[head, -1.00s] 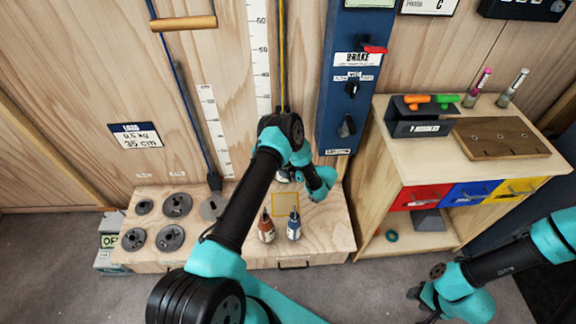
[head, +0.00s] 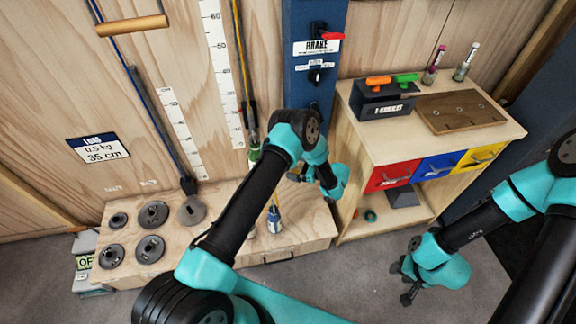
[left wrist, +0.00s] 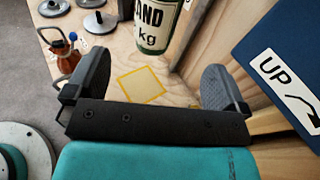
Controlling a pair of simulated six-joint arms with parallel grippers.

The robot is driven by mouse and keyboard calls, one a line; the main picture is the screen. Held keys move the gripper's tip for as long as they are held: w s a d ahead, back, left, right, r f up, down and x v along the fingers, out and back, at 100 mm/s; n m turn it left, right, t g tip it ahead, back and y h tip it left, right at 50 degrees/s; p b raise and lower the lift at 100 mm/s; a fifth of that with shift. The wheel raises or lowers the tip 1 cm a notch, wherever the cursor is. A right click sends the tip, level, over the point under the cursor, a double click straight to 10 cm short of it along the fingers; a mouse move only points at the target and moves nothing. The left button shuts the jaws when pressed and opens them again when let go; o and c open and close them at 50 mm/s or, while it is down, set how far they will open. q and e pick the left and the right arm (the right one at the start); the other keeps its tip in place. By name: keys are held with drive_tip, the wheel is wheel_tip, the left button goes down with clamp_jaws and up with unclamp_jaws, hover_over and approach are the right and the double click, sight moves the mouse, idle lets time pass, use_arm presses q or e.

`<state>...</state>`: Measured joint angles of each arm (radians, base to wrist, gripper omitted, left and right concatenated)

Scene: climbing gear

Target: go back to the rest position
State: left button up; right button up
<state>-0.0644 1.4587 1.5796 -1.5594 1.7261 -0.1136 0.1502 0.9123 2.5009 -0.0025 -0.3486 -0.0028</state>
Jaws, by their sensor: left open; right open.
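My left gripper (left wrist: 156,68) is open and empty in the left wrist view, its two dark fingers wide apart. Beyond them are a yellow square outline (left wrist: 141,86) on the wooden bench and a green-and-white canister (left wrist: 155,24) with "AND" and "kg" readable. The canister's green side (head: 254,156) shows just left of the arm, below a dark fitting on a yellow rope. My right gripper (head: 402,284) is open and empty, low over the grey floor in front of the cabinet.
The cabinet (head: 505,128) with coloured drawers is right of my left arm. A blue brake panel (head: 308,75) stands behind.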

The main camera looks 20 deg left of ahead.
use_arm(q)
drive_tip(key=shift+d, duration=0.15)
drive_tip(key=shift+s, duration=0.1)
idle(0.3)
drive_tip(key=s+f+n+g+h, duration=0.35)
drive_tip(key=s+h, duration=0.25)
drive_tip(key=s, duration=0.4)
drive_tip(key=s+f+n+g+h, duration=0.2)
drive_tip(key=s+n+g+h, duration=0.15)
drive_tip(key=s+h, duration=0.4)
drive_tip(key=s+r+n+t+h, duration=0.6)
drive_tip(key=s+n, duration=0.5)
drive_tip(key=n, duration=0.2)
wheel_tip(320, 180, up, 3)
drive_tip(key=shift+s+f+t, duration=0.15)
drive_tip(key=shift+f+t, duration=0.05)
drive_tip(key=shift+t, duration=0.4)
